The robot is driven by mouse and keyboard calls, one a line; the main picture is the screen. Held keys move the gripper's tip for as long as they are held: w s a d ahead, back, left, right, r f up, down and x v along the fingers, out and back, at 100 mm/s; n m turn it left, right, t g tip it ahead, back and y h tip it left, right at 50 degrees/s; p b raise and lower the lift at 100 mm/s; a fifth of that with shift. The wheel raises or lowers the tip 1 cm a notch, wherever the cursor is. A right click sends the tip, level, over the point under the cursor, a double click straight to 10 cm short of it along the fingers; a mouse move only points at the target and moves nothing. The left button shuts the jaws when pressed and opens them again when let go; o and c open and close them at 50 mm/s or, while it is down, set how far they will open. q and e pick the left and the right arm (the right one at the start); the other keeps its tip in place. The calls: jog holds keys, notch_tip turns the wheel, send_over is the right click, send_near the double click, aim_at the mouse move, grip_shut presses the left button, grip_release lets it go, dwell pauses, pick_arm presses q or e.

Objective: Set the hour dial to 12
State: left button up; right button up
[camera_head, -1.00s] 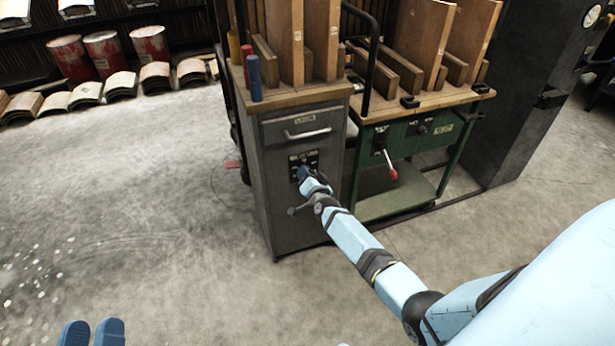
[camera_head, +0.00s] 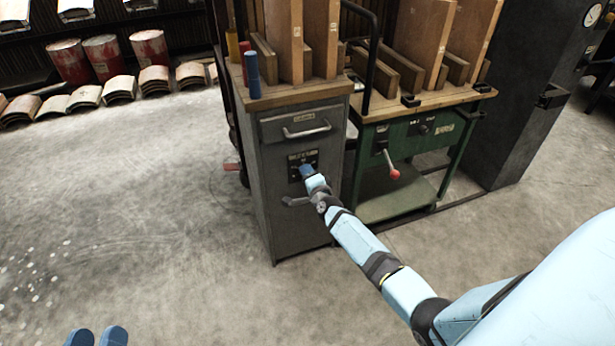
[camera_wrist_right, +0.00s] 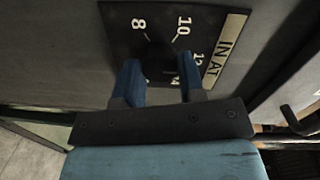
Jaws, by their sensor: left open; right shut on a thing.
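The hour dial is a black plate (camera_head: 311,157) with white numbers on the front of a grey cabinet. In the right wrist view the plate (camera_wrist_right: 113,17) shows 8, 10 and 12, with other numbers partly hidden. My right gripper (camera_head: 305,171) is at the plate. Its blue fingers (camera_wrist_right: 160,80) are shut on the dark knob (camera_wrist_right: 158,62) in the middle of the dial. The knob is mostly hidden between the fingers, so its exact setting cannot be read. My left gripper (camera_head: 97,337) is open and empty at the bottom left, away from the cabinet.
The grey cabinet (camera_head: 280,215) has a drawer handle (camera_head: 306,131) above the dial and a wooden top with upright boards. A green bench (camera_head: 430,145) with a red-knobbed lever (camera_head: 394,173) stands to its right. The floor (camera_head: 130,220) to the left is clear.

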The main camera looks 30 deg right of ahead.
pick_arm(q)
jog(key=shift+f, duration=0.2)
jog(key=shift+s+f, duration=0.15)
jog(key=shift+s, duration=0.05)
pick_arm(e)
jog(key=o, duration=0.9)
pick_arm(q)
jog(key=r+p, duration=0.1)
jog(key=p, duration=0.1)
jog(key=a+r+p, duration=0.1)
jog(key=p, duration=0.1)
jog(key=shift+w+r+n+t+y, duration=0.1)
jog(key=shift+r+n+t+y, duration=0.2)
jog(key=shift+r+y, duration=0.1)
pick_arm(e)
jog(key=v, duration=1.3)
jog(key=shift+s, duration=0.4)
